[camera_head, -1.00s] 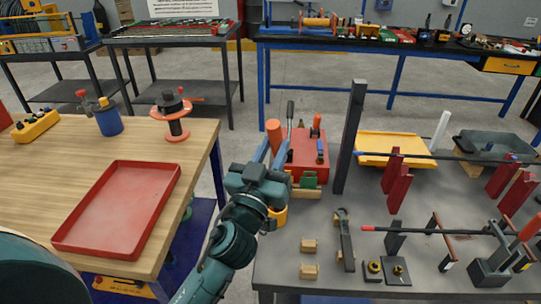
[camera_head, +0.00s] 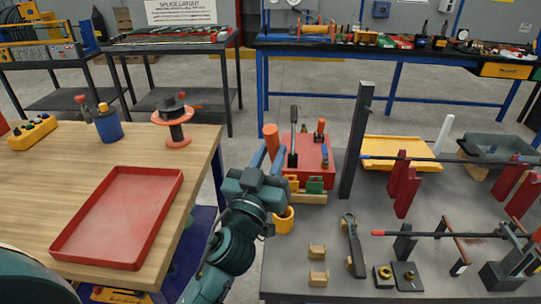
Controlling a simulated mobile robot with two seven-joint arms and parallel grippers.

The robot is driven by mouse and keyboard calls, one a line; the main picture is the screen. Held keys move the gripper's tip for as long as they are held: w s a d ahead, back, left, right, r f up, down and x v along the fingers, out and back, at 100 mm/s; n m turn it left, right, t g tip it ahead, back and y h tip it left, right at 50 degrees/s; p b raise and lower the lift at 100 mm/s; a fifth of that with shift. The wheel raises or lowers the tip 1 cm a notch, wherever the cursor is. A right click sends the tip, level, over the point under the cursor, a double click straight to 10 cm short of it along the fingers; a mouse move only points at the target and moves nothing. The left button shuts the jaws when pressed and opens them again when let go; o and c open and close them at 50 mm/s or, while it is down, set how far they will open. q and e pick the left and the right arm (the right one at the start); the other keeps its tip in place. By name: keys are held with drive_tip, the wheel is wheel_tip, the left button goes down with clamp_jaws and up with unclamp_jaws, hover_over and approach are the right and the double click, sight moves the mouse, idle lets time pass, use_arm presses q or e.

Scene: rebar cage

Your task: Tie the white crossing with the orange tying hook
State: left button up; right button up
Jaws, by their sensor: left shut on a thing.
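My left gripper (camera_head: 268,158) is at the left end of the dark table, beside the red tool block (camera_head: 312,172). Its blue fingers are shut around an upright orange handle (camera_head: 271,137), which looks like the orange tying hook. The hook's lower end is hidden behind the gripper. On the right of the table, dark bars lie across red supports (camera_head: 406,190); one bar has a red tip (camera_head: 378,233). I cannot make out a white crossing clearly. My right gripper is not in view.
A dark upright post (camera_head: 356,140) stands just right of the red block. Behind it are a yellow tray (camera_head: 400,150) and a white rod (camera_head: 444,133). A yellow cup (camera_head: 284,220) is close to my left wrist. A red tray (camera_head: 118,215) lies on the wooden table.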

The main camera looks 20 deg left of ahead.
drive_tip(key=b, duration=0.2)
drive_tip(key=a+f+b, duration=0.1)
drive_tip(key=b, duration=0.1)
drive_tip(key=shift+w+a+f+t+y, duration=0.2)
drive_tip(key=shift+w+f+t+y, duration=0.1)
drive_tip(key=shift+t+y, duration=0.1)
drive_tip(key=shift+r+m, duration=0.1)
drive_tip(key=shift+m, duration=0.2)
idle(0.3)
